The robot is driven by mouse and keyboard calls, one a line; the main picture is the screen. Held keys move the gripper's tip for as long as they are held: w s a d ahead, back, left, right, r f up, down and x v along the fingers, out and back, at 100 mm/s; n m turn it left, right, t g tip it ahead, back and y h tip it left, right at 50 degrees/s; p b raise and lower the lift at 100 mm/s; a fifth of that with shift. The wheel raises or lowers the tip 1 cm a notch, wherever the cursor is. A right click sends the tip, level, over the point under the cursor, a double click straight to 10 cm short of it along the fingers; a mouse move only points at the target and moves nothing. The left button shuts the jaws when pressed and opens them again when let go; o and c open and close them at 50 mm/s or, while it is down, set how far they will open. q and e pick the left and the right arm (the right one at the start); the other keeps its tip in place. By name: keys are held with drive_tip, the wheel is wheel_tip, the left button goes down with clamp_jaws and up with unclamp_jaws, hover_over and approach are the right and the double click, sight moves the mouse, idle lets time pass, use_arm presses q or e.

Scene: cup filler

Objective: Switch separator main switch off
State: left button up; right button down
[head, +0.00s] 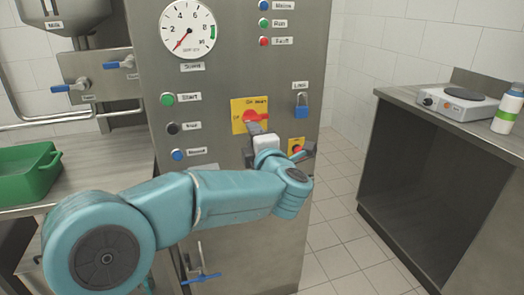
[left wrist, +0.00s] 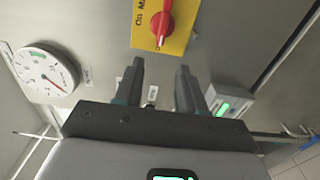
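The main switch is a red rotary handle (head: 256,116) on a yellow plate (head: 238,106) on the steel cabinet front. In the head view the handle looks roughly sideways, partly overlapped by my gripper. In the left wrist view the red handle (left wrist: 163,20) lies beyond my fingertips on its yellow plate (left wrist: 182,36). My left gripper (left wrist: 160,68) is open, with its two dark fingers apart and nothing between them. It also shows just below the switch in the head view (head: 254,130), apparently short of the handle. My right gripper is not in view.
A blue padlock (head: 301,110) hangs right of the switch. A smaller yellow switch plate (head: 297,143) is right of my gripper. Push buttons (head: 172,128) line the left, under a round gauge (head: 188,30). A bench (head: 445,110) stands right, beyond open floor.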

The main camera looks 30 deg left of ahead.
use_arm(q)
drive_tip(key=v, duration=0.7)
